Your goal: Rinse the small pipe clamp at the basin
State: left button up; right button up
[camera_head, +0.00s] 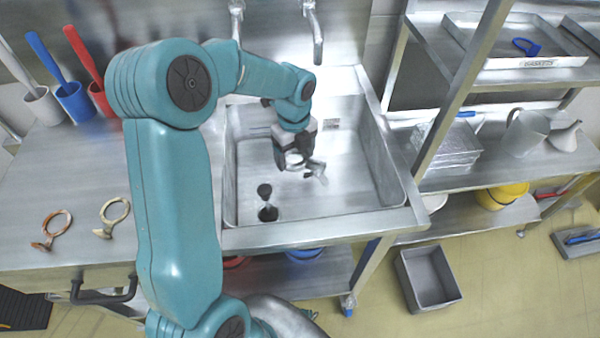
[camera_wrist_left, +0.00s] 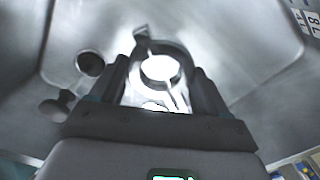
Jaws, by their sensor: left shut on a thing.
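My left gripper (camera_head: 300,158) is inside the steel basin (camera_head: 352,206), reaching down over its middle. It is shut on a small grey ring-shaped pipe clamp (camera_head: 316,168), held above the basin floor. In the left wrist view the clamp (camera_wrist_left: 187,68) sits between the two dark fingers, its ring open toward the camera and a short tab at its far side. Two steel taps (camera_head: 314,38) stand at the back of the basin, above and behind the gripper. No water stream can be made out. My right gripper is not in view.
Two larger rings, one rusty brown (camera_head: 55,229) and one tan (camera_head: 113,216), lie on the left counter. Brushes in white, blue (camera_head: 73,101) and red cups stand behind them. A dark drain (camera_head: 268,213) is in the basin floor. A shelf rack (camera_head: 455,105) stands close on the right.

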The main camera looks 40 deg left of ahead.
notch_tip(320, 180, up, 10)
jog(key=p, duration=0.9)
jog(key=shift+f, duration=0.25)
dwell(1.7)
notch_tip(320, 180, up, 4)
jog(key=p, duration=0.3)
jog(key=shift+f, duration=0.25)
dwell(0.5)
